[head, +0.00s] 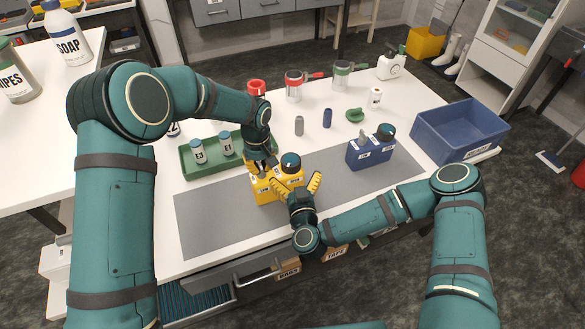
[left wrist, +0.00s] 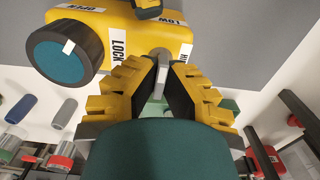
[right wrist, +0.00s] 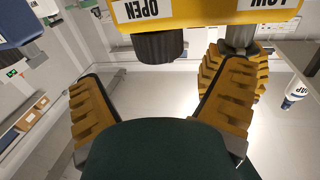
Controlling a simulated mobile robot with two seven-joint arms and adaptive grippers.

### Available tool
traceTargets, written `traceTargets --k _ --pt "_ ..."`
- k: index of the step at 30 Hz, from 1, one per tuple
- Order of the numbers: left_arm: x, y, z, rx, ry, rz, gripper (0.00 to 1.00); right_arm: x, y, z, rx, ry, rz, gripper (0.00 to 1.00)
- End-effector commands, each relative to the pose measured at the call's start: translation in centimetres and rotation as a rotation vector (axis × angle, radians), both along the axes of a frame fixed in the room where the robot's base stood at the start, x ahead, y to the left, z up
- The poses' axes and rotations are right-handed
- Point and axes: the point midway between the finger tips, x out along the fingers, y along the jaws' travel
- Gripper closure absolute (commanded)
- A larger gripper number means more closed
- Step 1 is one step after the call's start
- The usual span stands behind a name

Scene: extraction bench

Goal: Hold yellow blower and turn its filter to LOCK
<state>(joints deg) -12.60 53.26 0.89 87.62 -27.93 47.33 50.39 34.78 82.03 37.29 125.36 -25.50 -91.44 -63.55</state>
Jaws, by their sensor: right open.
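The yellow blower (head: 263,190) stands on the grey mat, with OPEN, LOCK and LOW labels in the left wrist view (left wrist: 175,38). Its round filter (head: 291,162) has a teal face and dark rim. In the left wrist view the filter's (left wrist: 58,62) white mark points up and right, between OPEN and LOCK. My right gripper (head: 297,184) is open and empty in front of the blower. In the right wrist view the filter (right wrist: 158,47) lies ahead, between its spread fingers.
A green tray (head: 190,172) with small labelled bottles is at left. A blue blower (head: 368,153) stands on the mat (head: 215,222) at right, near a blue bin (head: 460,130). Small bottles and red- and green-topped containers stand behind. The mat's left part is clear.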

Motion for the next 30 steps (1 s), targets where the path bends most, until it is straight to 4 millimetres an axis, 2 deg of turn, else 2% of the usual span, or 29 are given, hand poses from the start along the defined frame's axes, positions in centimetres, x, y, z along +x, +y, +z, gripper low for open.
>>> traceTargets --k 7,15,18,20,22,26,30 --pt "-0.1 0.0 -0.1 0.001 0.002 -0.001 1.0 -1.4 -0.3 0.0 0.0 0.0 -0.004 0.05" --pt "-0.1 0.0 -0.1 0.001 0.003 0.0 1.0 -1.3 -0.3 0.0 -0.001 -0.001 -0.006 0.05" --pt "-0.1 0.1 -0.1 0.001 0.003 0.0 1.0 -0.8 -0.6 0.6 0.006 -0.009 -0.003 0.05" --pt "-0.1 0.1 -0.1 0.002 0.004 0.0 1.0 0.1 -1.0 1.6 0.018 -0.025 0.001 0.05" --pt "-0.1 0.1 -0.1 0.002 0.004 0.0 1.0 1.7 -1.7 3.5 0.033 -0.052 0.013 0.05" --pt "-0.1 0.1 -0.1 0.002 0.004 0.0 1.0 5.2 -2.8 8.3 0.055 -0.104 0.078 0.05" --pt "-0.1 0.1 -0.1 0.002 0.004 0.0 1.0 8.0 -2.6 11.8 0.018 -0.107 0.198 0.05"
